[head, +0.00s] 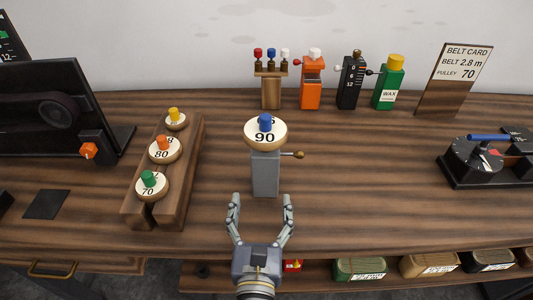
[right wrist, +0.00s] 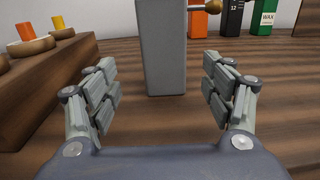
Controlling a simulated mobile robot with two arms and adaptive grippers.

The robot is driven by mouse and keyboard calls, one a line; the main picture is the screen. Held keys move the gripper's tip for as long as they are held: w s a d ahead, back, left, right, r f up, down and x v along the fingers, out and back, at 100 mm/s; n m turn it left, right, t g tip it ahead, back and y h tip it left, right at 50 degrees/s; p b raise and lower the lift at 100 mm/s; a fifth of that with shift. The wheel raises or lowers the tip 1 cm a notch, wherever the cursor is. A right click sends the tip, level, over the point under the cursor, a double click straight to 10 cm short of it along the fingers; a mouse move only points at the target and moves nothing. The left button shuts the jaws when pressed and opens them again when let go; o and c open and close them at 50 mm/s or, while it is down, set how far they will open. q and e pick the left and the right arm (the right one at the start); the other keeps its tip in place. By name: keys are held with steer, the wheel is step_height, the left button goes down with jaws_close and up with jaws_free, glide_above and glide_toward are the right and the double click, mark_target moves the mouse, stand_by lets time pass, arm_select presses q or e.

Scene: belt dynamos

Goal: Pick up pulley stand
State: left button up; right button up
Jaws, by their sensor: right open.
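The pulley stand (head: 265,174) is a grey upright block on the wooden table, with a round pulley marked 90 (head: 265,137) and a blue knob on top. A brass-ended lever sticks out to its right. My right gripper (head: 261,203) is open and empty, just in front of the stand's base. In the right wrist view the grey stand (right wrist: 163,50) rises ahead, centred between and beyond the open fingers (right wrist: 160,90); its top is cut off there. My left gripper is not in view.
A wooden rack (head: 132,213) with pulleys stands left of the stand. Orange (head: 311,88), black and green (head: 388,88) items, a belt card (head: 455,77) and a black dial device (head: 488,163) lie back and right. Table between is clear.

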mark_target(265, 178)
steer(key=shift+w+r+p, duration=0.15)
steer(key=shift+w+p, duration=0.05)
steer(key=shift+w, duration=0.35)
steer(key=shift+w+r+p, duration=0.15)
steer(key=shift+w, duration=0.35)
steer(key=shift+w+d+p, duration=0.1)
steer(key=shift+w+p, duration=0.2)
steer(key=shift+w, duration=1.25)
steer(key=w, duration=0.1)
steer(key=w+p, duration=0.2)
steer(key=w, duration=0.1)
steer(key=shift+d+r, duration=0.4)
steer(key=shift+w+f, duration=0.1)
steer(key=shift+w, duration=0.45)
steer(key=shift+s, duration=0.1)
steer(key=c, duration=1.7)
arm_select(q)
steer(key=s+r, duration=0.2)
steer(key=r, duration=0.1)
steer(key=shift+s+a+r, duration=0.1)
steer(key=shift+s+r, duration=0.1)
arm_select(e)
steer(key=shift+o, duration=0.3)
steer(key=shift+r, duration=0.2)
